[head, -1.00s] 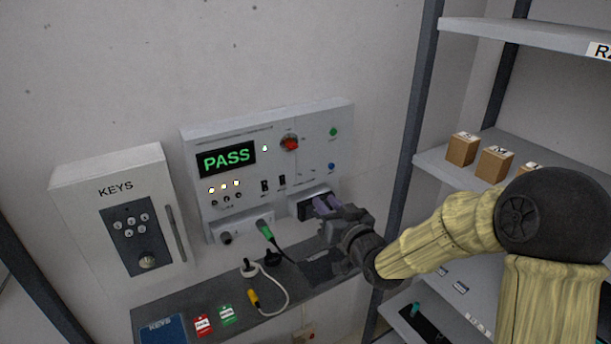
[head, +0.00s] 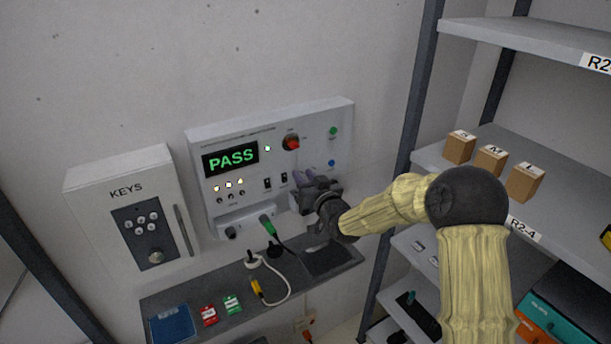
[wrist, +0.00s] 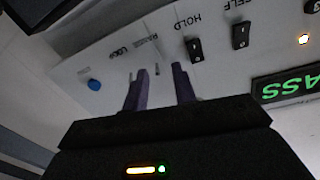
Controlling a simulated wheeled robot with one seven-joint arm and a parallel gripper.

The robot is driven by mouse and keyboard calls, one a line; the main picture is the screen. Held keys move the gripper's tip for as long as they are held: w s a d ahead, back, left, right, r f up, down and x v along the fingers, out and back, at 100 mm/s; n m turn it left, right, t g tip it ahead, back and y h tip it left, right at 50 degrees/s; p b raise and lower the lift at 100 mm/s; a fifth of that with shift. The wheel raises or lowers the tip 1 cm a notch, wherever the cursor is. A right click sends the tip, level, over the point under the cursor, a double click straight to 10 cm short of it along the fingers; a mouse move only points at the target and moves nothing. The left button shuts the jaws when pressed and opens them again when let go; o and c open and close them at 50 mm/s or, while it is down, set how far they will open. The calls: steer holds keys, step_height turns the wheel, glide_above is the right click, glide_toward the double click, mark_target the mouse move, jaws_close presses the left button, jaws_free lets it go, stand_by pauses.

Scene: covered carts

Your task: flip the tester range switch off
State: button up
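The tester (head: 318,118) is a grey wall panel with a lit green PASS display (head: 231,158), which also shows inverted in the wrist view (wrist: 290,88). In the wrist view, a small thin lever, seemingly the range switch (wrist: 157,69), stands below the RANGE label (wrist: 147,42). My gripper (wrist: 158,72) is open, with its two purple fingers apart on either side of that lever in the picture; contact cannot be told. In the head view my gripper (head: 303,177) is at the panel's lower right and hides the switch. The switch's position is unclear.
Black HOLD (wrist: 193,50) and SELF (wrist: 240,35) rockers sit beside the lever, with a blue button (wrist: 94,85) on the other side. A red knob (head: 291,143) is above. A KEYS box (head: 88,200) hangs left. Cables lie on the ledge below; a shelf rack (head: 480,28) stands right.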

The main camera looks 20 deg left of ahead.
steer(key=shift+w+d, duration=0.1)
steer(key=shift+w, duration=0.05)
jaws_close()
